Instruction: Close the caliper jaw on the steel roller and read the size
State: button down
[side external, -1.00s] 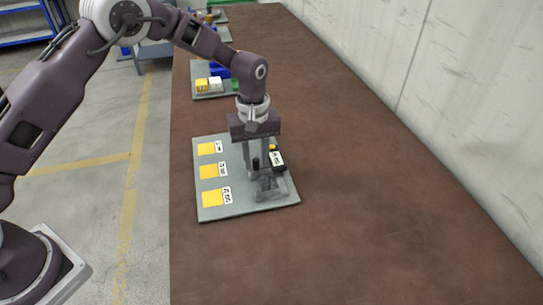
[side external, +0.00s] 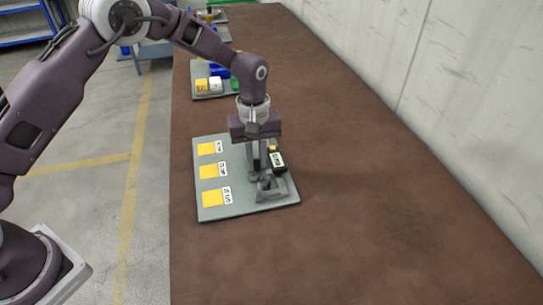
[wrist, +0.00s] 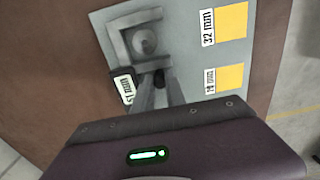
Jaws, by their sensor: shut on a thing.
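The grey caliper fixture (side external: 270,194) stands on the right front part of the grey board. The steel roller (wrist: 145,42) shows as a round grey shape inside its frame in the wrist view. My gripper (side external: 257,168) points down just behind the frame. Its fingers are drawn together on the caliper jaw's dark knob (wrist: 159,79), which they mostly hide. A black readout (side external: 277,161) with a white display sits to the right of the fingers; it also shows in the wrist view (wrist: 125,86). I cannot read its digits surely. The gap between jaw and roller is unclear.
Several yellow squares (side external: 212,198) with white size labels line the board's left side; one label reads 32 mm (wrist: 208,27). Another board (side external: 207,93) with yellow, white, blue and green blocks lies farther back. The brown table (side external: 380,220) is clear to the right.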

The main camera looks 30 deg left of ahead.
jog(key=shift+s+d, duration=0.45)
jog(key=shift+d, duration=0.05)
jog(key=shift+s+d, duration=0.45)
jog(key=shift+d, duration=0.05)
dwell(1.7)
jog(key=c, duration=1.6)
grip_release()
jog(key=shift+o, duration=0.2)
jog(key=shift+a, duration=0.1)
jog(key=shift+w, duration=0.1)
jog(key=shift+r, duration=0.25)
notch_tip(320, 180, up, 6)
jog(key=shift+a+r, duration=0.1)
jog(key=shift+r, duration=0.15)
